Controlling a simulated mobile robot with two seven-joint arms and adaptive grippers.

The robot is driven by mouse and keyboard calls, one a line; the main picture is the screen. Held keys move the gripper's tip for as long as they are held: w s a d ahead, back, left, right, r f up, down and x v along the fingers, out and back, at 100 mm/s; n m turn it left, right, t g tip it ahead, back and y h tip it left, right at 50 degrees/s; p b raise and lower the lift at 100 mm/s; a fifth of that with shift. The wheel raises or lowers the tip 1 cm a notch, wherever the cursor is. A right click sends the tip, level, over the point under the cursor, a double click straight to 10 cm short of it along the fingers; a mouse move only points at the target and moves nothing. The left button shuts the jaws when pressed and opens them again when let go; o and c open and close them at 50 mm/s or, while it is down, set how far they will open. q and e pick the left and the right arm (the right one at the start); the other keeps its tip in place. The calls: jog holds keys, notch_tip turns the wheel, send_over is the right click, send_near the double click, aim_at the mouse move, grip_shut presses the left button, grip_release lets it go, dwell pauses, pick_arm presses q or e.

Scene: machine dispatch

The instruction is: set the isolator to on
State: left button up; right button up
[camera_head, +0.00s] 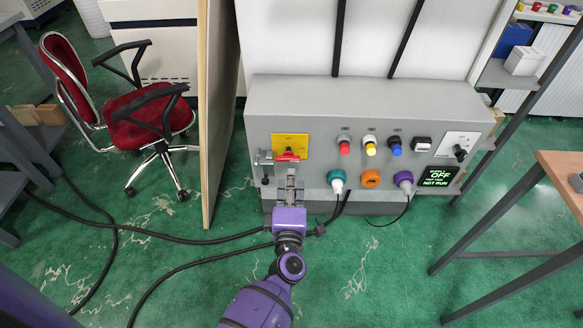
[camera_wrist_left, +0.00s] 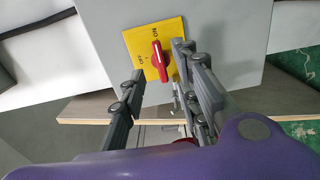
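The isolator is a red rotary handle (camera_head: 288,157) on a yellow plate (camera_head: 290,141) at the left of the grey panel's front. In the left wrist view, the red handle (camera_wrist_left: 160,61) lies across the yellow plate (camera_wrist_left: 139,45), with ON and OFF lettering. The panel display (camera_head: 437,177) shows OFF and NOT RUN. My left gripper (camera_head: 291,176) is in front of the panel, just below the handle. In the left wrist view, its fingers (camera_wrist_left: 158,66) are apart, with the handle seen between and beyond their tips. Contact cannot be told. My right gripper is not in view.
A grey metal fitting (camera_head: 265,162) sits left of the handle. Red, yellow and blue buttons (camera_head: 370,147) and coloured connectors (camera_head: 371,179) are to the right. Black cables (camera_head: 185,240) cross the green floor. A thin upright board (camera_head: 215,110) stands at left, a table (camera_head: 562,165) at right.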

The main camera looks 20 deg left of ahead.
pick_arm(q)
jog(key=shift+v, duration=1.55)
